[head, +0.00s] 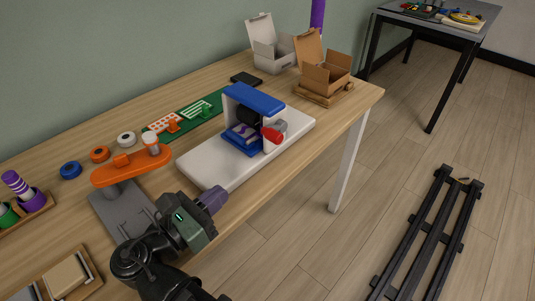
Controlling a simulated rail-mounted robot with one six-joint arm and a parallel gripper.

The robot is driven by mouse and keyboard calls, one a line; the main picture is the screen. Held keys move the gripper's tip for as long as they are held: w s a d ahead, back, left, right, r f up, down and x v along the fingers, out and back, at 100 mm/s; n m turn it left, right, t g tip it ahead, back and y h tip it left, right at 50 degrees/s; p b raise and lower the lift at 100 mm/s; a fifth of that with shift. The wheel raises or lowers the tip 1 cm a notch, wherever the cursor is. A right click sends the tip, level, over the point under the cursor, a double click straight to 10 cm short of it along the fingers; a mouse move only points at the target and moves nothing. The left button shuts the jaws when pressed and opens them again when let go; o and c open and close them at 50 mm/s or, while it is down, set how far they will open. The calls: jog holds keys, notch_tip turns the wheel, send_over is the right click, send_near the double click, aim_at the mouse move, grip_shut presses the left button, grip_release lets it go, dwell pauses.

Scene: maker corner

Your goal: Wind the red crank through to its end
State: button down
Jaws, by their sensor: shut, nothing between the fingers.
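The red crank (271,136) sticks out from the right side of a blue and black machine (250,103). A grey part (281,126) shows just behind the crank. The machine stands on a white base board (205,171) on the workbench. My gripper (219,194) has purple fingers and is shut with nothing in it. It is by the front edge of the white board, in front of and to the left of the crank, clearly apart from it. The crank's exact angle is too small to tell.
An orange arm-like fixture (120,173) on a grey plate (113,219) stands left of my gripper. Green boards (190,113) lie behind the machine. Open boxes (325,77) stand at the bench's far end. The bench's front edge (300,166) runs past the white board, with open floor beyond.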

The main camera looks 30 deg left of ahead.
jog(key=w, duration=0.3)
jog(key=w+d, duration=0.1)
jog(key=w, duration=0.4)
jog(key=shift+w+d+r+p, duration=0.2)
jog(key=shift+w+r+p, duration=0.1)
jog(key=shift+r, duration=0.05)
jog(key=w+r+p, duration=0.3)
jog(key=shift+w+d, duration=0.25)
